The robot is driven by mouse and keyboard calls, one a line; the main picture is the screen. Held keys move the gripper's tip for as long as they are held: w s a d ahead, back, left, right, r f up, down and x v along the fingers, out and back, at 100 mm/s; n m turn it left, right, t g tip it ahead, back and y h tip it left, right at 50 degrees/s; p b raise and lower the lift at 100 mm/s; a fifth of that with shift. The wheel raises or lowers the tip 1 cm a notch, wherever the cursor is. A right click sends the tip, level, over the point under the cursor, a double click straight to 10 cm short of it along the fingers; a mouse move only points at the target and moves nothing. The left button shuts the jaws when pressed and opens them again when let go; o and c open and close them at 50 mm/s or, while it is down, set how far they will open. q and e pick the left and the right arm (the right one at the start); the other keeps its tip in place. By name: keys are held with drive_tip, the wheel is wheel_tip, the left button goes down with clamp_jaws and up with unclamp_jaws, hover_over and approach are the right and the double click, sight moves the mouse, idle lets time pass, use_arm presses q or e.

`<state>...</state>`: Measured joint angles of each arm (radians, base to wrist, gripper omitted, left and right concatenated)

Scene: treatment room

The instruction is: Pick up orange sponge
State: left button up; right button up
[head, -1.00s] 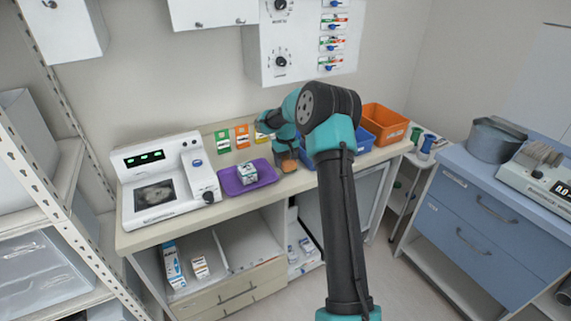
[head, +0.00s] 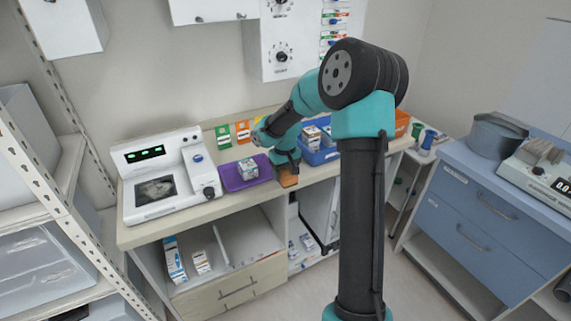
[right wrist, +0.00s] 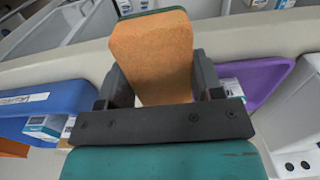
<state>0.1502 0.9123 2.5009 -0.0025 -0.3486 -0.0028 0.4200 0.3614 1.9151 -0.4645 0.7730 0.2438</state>
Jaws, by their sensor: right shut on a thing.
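The orange sponge (right wrist: 152,55) is an orange block with a thin green layer at its far edge in the right wrist view. It sits between the two fingers of my right gripper (right wrist: 158,85), which is shut on it. In the head view the sponge (head: 288,178) shows below the right gripper (head: 287,167), near the counter's front edge. Part of it is hidden by the gripper. My left gripper is not in view.
A purple tray (head: 232,183) with a small box (head: 247,168) lies left of the sponge. A blue bin (head: 318,156) with boxes stands to the right, an orange bin (head: 402,121) beyond it. A white monitor device (head: 166,205) stands at the counter's left.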

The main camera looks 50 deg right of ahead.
drive_tip(key=shift+s+a+r, duration=0.1)
drive_tip(key=shift+s+a, duration=0.65)
drive_tip(key=shift+a, duration=0.1)
